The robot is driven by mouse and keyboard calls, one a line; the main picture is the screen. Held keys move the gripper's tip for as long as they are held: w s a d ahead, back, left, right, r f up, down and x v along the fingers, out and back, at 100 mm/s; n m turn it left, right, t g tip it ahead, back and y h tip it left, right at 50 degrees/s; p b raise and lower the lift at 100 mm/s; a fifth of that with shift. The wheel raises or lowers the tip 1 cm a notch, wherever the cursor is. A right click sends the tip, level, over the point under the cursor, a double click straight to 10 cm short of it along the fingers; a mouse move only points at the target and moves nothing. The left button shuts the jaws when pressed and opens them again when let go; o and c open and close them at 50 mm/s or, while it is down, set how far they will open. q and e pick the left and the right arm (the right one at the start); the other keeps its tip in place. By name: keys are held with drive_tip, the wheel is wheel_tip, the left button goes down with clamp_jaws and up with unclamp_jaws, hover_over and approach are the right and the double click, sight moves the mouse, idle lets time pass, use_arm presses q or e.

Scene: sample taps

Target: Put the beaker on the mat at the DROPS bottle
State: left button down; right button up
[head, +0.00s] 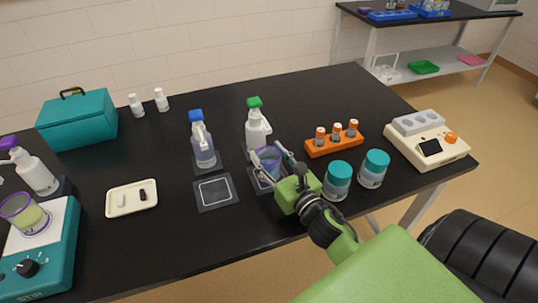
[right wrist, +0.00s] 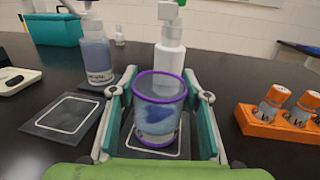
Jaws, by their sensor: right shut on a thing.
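A clear beaker with a purple rim (head: 268,157) is between the fingers of my right gripper (head: 272,160); it also shows in the right wrist view (right wrist: 158,112). The gripper is shut on it, and it is upright. It is over a dark mat with a white outline (right wrist: 168,153), in front of the green-capped bottle (head: 257,128). I cannot tell whether its base touches the mat. A blue-capped bottle (head: 203,145) stands to the left behind another outlined mat (head: 214,191), which is empty. I cannot read DROPS on any label. My left gripper is not in view.
An orange rack of small bottles (head: 334,144) and two teal-lidded jars (head: 337,181) stand to the right. A white tray (head: 131,198) lies to the left. A second purple-rimmed beaker (head: 22,211) sits on a teal device (head: 61,264) at far left.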

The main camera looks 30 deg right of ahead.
drive_tip(key=shift+f, duration=0.1)
drive_tip(key=o, duration=1.5)
drive_tip(key=s+b, duration=0.1)
drive_tip(key=s, duration=0.2)
drive_tip(key=s+b, duration=0.1)
drive_tip(key=s, duration=0.3)
drive_tip(key=s+b, duration=0.1)
drive_tip(key=s, duration=0.2)
drive_tip(key=shift+s+a, duration=0.4)
drive_tip(key=shift+s, duration=0.65)
drive_tip(key=shift+a, duration=0.1)
